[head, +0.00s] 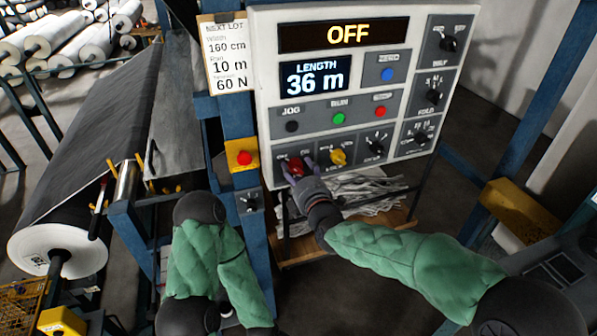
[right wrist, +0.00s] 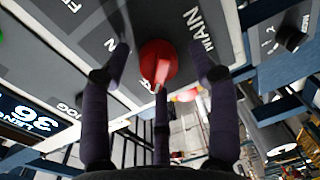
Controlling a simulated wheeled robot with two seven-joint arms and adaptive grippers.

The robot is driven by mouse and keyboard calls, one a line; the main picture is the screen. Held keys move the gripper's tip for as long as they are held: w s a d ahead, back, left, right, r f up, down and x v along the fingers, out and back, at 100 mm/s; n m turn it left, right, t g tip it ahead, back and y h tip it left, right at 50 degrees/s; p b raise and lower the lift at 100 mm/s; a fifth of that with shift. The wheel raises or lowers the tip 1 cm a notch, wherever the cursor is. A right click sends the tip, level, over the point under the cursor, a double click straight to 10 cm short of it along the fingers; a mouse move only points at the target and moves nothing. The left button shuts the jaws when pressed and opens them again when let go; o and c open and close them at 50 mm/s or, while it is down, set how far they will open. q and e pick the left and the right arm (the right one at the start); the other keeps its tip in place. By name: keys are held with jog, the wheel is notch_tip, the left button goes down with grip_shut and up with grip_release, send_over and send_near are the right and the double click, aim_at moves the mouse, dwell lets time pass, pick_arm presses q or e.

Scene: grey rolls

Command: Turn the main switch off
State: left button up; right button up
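The red main switch (head: 294,164) is a rotary knob at the lower left of the white control panel (head: 262,100). In the right wrist view it is a red round knob (right wrist: 157,62) with a raised grip, beside the word MAIN. My right gripper (head: 299,170) is at the knob, its purple fingers spread. In the right wrist view the open fingers (right wrist: 163,65) stand on either side of the knob with visible gaps, and a third finger is below it. The panel's top display (head: 348,35) reads OFF. My left gripper is not visible; only its green-sleeved arm shows.
A yellow knob (head: 338,157) and black knobs (head: 375,147) sit right of the main switch. Green (head: 338,118) and red (head: 380,112) buttons are above. A red emergency button (head: 244,158) is on the blue post. The length display (head: 315,78) reads 36 m.

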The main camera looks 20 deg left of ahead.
jog(key=v, duration=1.2)
dwell(0.6)
jog(key=d+f+m+g+h, duration=0.2)
jog(key=d+f+m, duration=0.2)
jog(key=f, duration=0.5)
jog(key=d+f+m+g+h, duration=0.15)
jog(key=d+f+m, duration=0.25)
jog(key=f, duration=0.6)
jog(key=d+f+m+g+h, duration=0.2)
jog(key=d+f+m, duration=0.25)
jog(key=f, duration=0.45)
jog(key=s+d+f+m+g, duration=0.4)
jog(key=s+f+m, duration=0.3)
jog(key=s+f, duration=0.3)
jog(key=s+d+f+m+g, duration=0.3)
jog(key=s+f+m+g, duration=0.1)
jog(key=s+f+m, duration=0.4)
jog(key=s+f, duration=0.2)
jog(key=s, duration=0.1)
jog(key=shift+d, duration=0.35)
